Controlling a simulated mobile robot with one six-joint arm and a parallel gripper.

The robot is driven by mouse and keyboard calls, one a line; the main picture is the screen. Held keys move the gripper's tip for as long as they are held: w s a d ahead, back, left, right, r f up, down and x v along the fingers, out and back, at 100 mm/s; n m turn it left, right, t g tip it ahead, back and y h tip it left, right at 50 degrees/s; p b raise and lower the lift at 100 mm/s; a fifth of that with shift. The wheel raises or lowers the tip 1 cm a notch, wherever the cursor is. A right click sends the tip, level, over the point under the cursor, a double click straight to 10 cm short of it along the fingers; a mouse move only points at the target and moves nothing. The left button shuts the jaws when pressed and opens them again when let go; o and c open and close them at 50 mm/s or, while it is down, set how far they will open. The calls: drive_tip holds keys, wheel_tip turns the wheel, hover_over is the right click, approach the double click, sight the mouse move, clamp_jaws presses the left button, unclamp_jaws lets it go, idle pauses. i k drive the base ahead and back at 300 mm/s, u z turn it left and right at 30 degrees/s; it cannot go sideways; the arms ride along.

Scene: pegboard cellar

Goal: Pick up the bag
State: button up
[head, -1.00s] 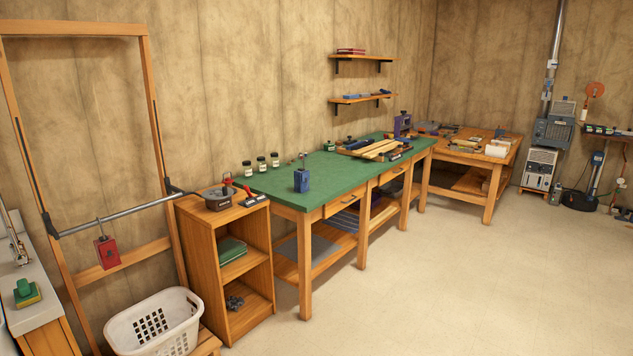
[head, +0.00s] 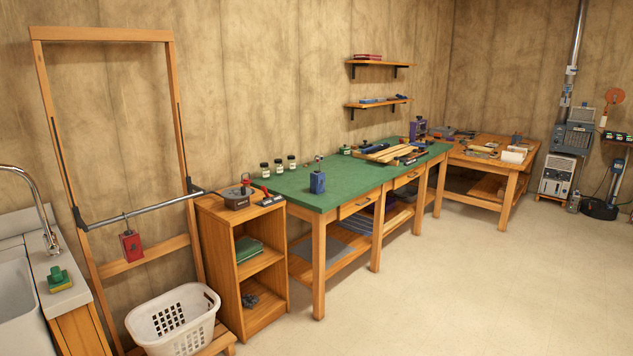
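Two small bag-like things show in the head view. A red one (head: 131,246) hangs by a thin hook from the metal rod (head: 140,214) of the wooden frame at the left. A blue one (head: 317,182) with a thin upright loop on top stands on the green workbench top (head: 290,189), near its front left corner. I cannot tell for sure which is the bag, as both are small in the picture. My gripper is not in view.
A white laundry basket (head: 176,329) stands low in front of the frame. A wooden shelf unit (head: 238,285) stands between the frame and the workbench. A sink counter (head: 72,297) is at the left edge. The pale floor (head: 440,290) in front of the workbench is clear.

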sight(318, 177)
drive_tip(key=u, duration=0.05)
drive_tip(key=i, duration=0.95)
drive_tip(key=z, duration=0.05)
